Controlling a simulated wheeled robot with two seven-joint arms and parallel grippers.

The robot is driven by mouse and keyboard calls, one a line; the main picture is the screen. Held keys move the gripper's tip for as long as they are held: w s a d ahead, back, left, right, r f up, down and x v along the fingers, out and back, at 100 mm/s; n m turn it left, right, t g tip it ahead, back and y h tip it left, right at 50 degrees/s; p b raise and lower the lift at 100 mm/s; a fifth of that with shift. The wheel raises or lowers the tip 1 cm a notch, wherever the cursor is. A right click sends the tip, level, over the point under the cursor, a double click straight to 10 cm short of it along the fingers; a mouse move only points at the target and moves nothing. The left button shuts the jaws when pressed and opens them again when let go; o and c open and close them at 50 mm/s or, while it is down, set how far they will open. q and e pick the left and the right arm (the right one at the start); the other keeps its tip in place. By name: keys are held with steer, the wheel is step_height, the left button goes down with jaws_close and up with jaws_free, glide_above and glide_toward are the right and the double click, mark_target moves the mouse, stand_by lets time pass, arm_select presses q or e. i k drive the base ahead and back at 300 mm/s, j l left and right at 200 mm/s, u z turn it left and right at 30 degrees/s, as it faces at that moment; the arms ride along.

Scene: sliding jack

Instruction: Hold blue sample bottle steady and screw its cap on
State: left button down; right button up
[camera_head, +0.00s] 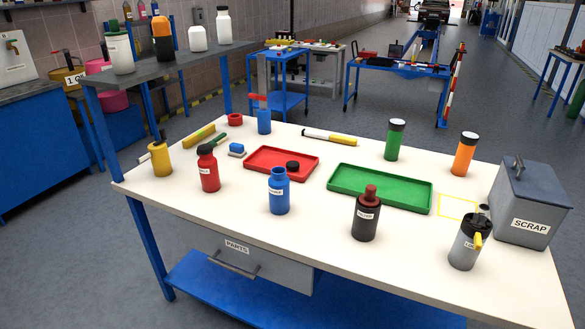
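The blue sample bottle (279,196) stands upright near the middle of the white table, with a label on its front. Its neck is bare, with no cap on it. A round black cap (292,166) lies in the red tray (262,166), just behind and to the right of the bottle. Neither of my grippers is in view, so nothing is seen touching the bottle or the cap.
A red bottle (208,170) stands left of the blue one, and a dark bottle (366,216) stands right. A green tray (358,191), a grey can (466,244) and a scrap bin (530,205) fill the right side. The front table strip is clear.

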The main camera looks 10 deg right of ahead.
mark_target(279, 182)
steer(key=i+j+z, duration=0.2)
steer(key=i+j, duration=0.15)
steer(key=i+j+z, duration=0.45)
steer(key=i+j, duration=0.2)
steer(key=j, duration=0.2)
steer(key=i+j+z, duration=0.25)
steer(key=j, duration=0.2)
